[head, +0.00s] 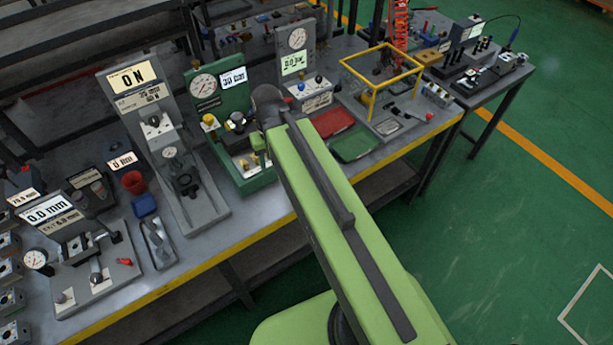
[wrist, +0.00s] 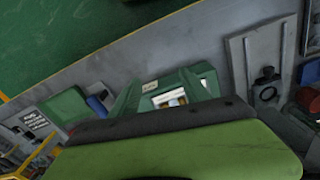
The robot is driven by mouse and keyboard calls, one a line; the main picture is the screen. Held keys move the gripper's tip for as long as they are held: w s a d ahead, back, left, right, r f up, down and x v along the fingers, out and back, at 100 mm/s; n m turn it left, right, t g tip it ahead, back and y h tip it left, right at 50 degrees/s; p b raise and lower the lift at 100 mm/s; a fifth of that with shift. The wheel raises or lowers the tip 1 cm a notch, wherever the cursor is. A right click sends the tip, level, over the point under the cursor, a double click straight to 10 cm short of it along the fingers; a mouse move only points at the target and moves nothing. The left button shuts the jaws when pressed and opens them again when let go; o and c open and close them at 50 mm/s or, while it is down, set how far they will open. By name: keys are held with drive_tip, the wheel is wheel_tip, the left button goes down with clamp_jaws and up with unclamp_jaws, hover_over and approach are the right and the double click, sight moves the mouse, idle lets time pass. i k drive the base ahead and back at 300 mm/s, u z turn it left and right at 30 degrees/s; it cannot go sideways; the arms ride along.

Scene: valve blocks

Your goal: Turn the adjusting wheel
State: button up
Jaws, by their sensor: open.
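The green valve station (head: 220,95) stands mid-bench in the head view, with a round dial gauge, a lit display, a yellow knob (head: 209,122) and a dark round knob (head: 237,118). I cannot tell for certain which part is the adjusting wheel. My arm reaches over this station's right side. My gripper (head: 257,141) is at the station, open, mostly hidden by my own arm; its fingertips are not clear. The wrist view shows the green station (wrist: 181,86) beyond my green arm part, which covers the bottom of the picture. No contact can be made out.
A tall grey station (head: 150,110) stands close to the left and another grey station (head: 297,60) to the right. A red tray (head: 332,122), a green tray (head: 360,144) and a yellow frame (head: 382,62) lie farther right. The green floor in front is clear.

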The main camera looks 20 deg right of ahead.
sight(236, 117)
drive_tip(key=u, duration=0.2)
drive_tip(key=k, duration=1.15)
drive_tip(key=z, duration=0.4)
drive_tip(key=k, duration=1.35)
drive_tip(key=u, duration=0.05)
drive_tip(key=i, duration=0.85)
drive_tip(key=u, duration=0.4)
drive_tip(key=i, duration=2)
drive_tip(key=z, duration=0.2)
